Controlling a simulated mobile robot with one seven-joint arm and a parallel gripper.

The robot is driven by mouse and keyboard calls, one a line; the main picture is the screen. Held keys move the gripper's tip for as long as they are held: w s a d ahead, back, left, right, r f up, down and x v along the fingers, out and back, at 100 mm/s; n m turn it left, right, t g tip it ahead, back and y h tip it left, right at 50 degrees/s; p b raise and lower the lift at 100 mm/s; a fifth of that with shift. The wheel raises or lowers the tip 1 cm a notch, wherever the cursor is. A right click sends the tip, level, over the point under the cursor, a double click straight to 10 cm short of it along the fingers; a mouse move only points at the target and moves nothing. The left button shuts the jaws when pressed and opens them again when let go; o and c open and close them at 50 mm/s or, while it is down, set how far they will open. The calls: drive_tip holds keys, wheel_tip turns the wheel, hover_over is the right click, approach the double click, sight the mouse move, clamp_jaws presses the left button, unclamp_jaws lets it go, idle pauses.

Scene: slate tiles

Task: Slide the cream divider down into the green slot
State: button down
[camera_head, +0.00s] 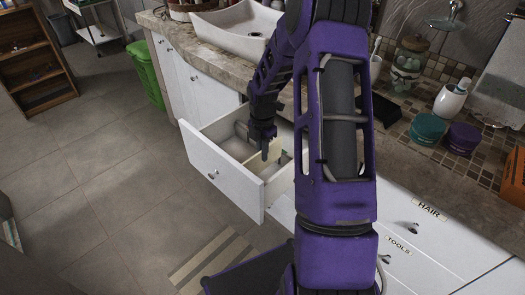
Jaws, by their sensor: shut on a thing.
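My gripper (264,152) points down into an open white drawer (222,168) below the counter. It is shut on the cream divider (262,167), a pale thin piece that shows just under the fingertips inside the drawer. A small patch of green (284,158), likely part of the green slot, shows to the right of the divider. My purple arm hides the right part of the drawer. I cannot tell whether the divider's lower edge touches the slot.
A stone counter with a white basin (240,28) lies behind the drawer. A green bin (146,74) stands on the floor at left. Jars and teal and purple tubs (427,128) stand on the right counter. Tiled floor left of the drawer is clear.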

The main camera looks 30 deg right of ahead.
sight(263, 170)
drive_tip(key=shift+f+b, duration=0.55)
drive_tip(key=shift+f, duration=1.7)
drive_tip(key=c, duration=0.9)
unclamp_jaws()
wheel_tip(263, 170, up, 18)
drive_tip(key=p, duration=0.3)
drive_tip(key=shift+f, duration=0.25)
